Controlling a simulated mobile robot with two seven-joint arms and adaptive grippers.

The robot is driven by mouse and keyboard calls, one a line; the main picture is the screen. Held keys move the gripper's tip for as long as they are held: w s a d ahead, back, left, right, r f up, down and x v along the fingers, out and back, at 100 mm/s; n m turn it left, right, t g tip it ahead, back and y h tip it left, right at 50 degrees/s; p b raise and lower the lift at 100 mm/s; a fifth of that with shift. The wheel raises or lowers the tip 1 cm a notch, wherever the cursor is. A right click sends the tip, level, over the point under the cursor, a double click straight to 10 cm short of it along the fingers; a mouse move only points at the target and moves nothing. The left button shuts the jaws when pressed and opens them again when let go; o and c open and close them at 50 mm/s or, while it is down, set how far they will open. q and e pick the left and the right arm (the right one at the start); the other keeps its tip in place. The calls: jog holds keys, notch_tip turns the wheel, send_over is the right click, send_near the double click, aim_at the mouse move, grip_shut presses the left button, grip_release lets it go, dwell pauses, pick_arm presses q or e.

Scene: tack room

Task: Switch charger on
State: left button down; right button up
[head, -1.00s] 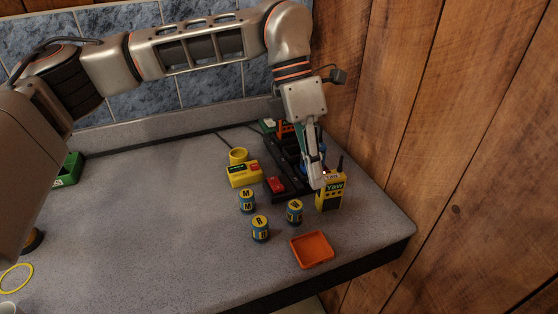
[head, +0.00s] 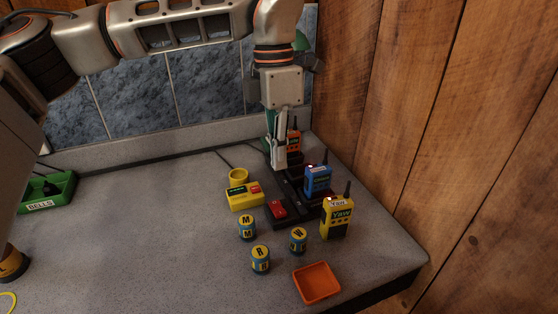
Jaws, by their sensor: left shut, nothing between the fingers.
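The black charger (head: 289,190) stands at the right end of the counter, with a red switch (head: 278,208) on its front left part. I cannot tell the switch's position. A yellow radio labelled Yaw (head: 337,218), a blue radio (head: 318,180) and an orange radio (head: 294,140) stand along it. Small reddish lights show on the yellow and blue ones. My left gripper (head: 279,165) is shut and empty, pointing down over the far part of the charger, left of the orange radio. It partly hides a green thing behind it. My right gripper is out of view.
A yellow box (head: 245,196) with a red patch and a yellow cup (head: 238,175) stand left of the charger. Several blue-yellow lettered cylinders (head: 260,259) and an orange tray (head: 316,282) lie in front. A green Bells bin (head: 47,193) is far left. A wooden wall bounds the right.

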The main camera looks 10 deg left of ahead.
aim_at(280, 212)
pick_arm(q)
jog(key=f, duration=0.7)
jog(key=s+f, duration=0.1)
jog(key=f, duration=0.3)
jog(key=shift+d+f, duration=0.15)
jog(key=shift+d, duration=0.2)
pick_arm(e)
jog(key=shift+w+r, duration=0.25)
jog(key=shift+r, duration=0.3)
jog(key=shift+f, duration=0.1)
pick_arm(q)
jog(key=shift+s+d+f, duration=0.15)
jog(key=shift+s+f, duration=0.15)
jog(key=shift+f, duration=0.45)
jog(key=shift+r, duration=0.15)
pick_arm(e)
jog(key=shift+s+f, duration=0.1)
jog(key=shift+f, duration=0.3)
pick_arm(q)
jog(key=shift+w, duration=0.1)
jog(key=shift+w+a+r+p, duration=0.4)
jog(key=shift+w+p, duration=0.05)
jog(key=shift+w, duration=0.1)
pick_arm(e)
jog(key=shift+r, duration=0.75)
